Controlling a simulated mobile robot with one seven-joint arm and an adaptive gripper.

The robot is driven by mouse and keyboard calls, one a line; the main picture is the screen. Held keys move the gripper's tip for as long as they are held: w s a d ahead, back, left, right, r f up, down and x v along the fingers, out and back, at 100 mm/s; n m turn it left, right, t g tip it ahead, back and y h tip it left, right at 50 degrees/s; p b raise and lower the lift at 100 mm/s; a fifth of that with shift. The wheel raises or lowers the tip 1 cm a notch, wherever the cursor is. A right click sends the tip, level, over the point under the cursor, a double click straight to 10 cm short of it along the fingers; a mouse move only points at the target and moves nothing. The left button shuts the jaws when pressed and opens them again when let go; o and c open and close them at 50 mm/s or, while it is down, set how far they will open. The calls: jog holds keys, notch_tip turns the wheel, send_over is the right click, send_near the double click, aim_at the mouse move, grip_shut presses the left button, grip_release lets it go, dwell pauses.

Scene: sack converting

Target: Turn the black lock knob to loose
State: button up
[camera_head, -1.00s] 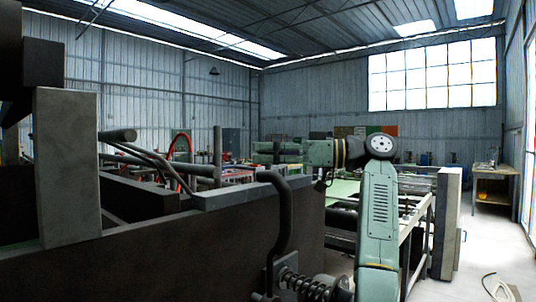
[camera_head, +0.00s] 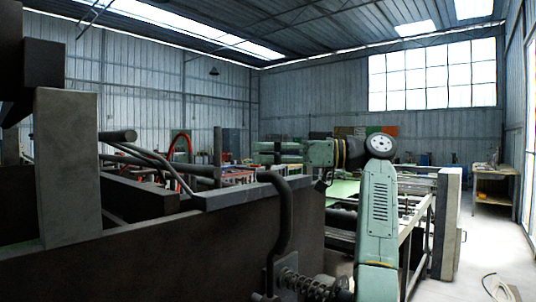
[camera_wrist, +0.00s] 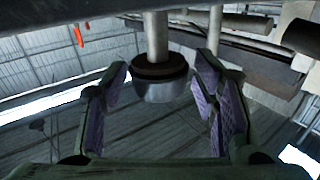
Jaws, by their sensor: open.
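In the wrist view, a round knob (camera_wrist: 160,88) with a dark collar and a grey, rounded end sits on a pale grey shaft (camera_wrist: 156,35). It appears between the two finger pads of my gripper (camera_wrist: 162,72). The fingers are apart, with a gap on each side of the knob, and hold nothing. I cannot tell the depth between pads and knob, or whether this is the lock knob. In the head view, my gripper (camera_head: 262,152) points left, with its fingers spread above the dark machine frame. I cannot make out the knob there.
A dark upright post (camera_head: 217,147) and slanted rods (camera_head: 150,155) rise left of my gripper. A bent dark handle (camera_head: 283,215) and a spring (camera_head: 312,285) stand below it. In the wrist view, dark bars (camera_wrist: 230,22) cross near the shaft. Open floor (camera_head: 485,250) lies at the right.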

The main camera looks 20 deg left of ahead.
jog(key=v, duration=0.7)
jog(key=shift+d, duration=0.3)
